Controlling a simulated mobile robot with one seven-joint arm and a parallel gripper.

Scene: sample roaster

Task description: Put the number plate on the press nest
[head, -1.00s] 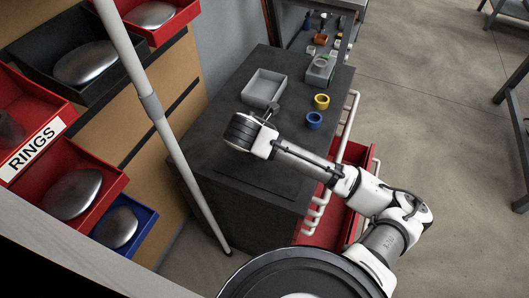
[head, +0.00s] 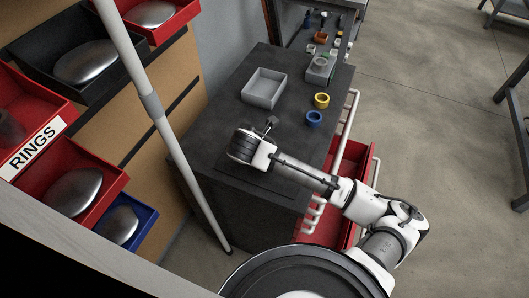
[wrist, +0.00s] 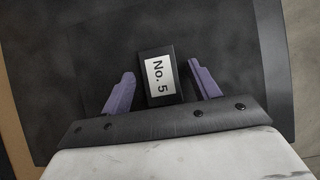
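The number plate (wrist: 160,76) is a small dark block with a white label reading "No. 5", lying on the dark bench top in the wrist view. My gripper (wrist: 160,69) is open, with its purple fingers on either side of the plate and a gap on both sides. In the head view my gripper hand (head: 247,148) is low over the near part of the bench and hides the plate. A grey block with a round top (head: 320,67) stands at the bench's far right; I cannot tell for sure that it is the press nest.
An empty grey tray (head: 264,88) stands at the back of the bench (head: 215,118). A yellow ring (head: 321,100) and a blue ring (head: 314,118) lie near its right edge. A red drawer (head: 350,165) is open below. A grey pole (head: 180,155) rises left of my gripper.

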